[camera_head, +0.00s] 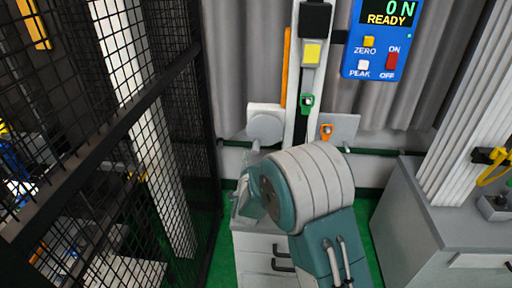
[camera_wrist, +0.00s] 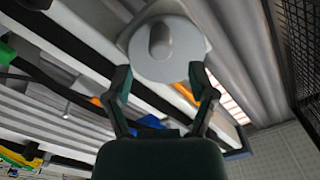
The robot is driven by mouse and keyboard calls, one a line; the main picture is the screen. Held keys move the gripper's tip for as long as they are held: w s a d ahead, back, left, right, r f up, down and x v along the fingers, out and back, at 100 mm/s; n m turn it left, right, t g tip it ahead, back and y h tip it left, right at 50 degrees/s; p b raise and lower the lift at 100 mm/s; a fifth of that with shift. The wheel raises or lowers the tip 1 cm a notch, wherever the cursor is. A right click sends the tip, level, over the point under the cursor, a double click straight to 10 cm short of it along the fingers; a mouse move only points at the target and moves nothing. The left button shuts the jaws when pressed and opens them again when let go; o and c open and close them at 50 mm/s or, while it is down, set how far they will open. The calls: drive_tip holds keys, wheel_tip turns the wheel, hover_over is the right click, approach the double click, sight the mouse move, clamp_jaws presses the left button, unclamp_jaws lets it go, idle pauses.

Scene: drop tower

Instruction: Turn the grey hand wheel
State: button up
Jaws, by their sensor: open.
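The grey hand wheel (camera_wrist: 182,62) is a pale round disc with a rounded knob standing out of its face, in the upper middle of the wrist view. In the head view a light grey round part that looks like it (camera_head: 266,127) sits left of the upright column. My gripper (camera_wrist: 160,72) is open and empty. Its two dark fingers are apart, and their tips overlap the wheel's lower edge in the picture. I cannot tell whether they touch it.
A tall column (camera_head: 310,80) with coloured parts stands behind my arm. A blue readout box (camera_head: 374,64) shows 0 N and READY. A black mesh fence (camera_head: 130,110) stands close on the left. Grey cabinets (camera_head: 425,215) stand on the right, with green floor between.

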sight(255, 153)
drive_tip(key=w, duration=0.7)
drive_tip(key=shift+w+d, duration=0.1)
clamp_jaws()
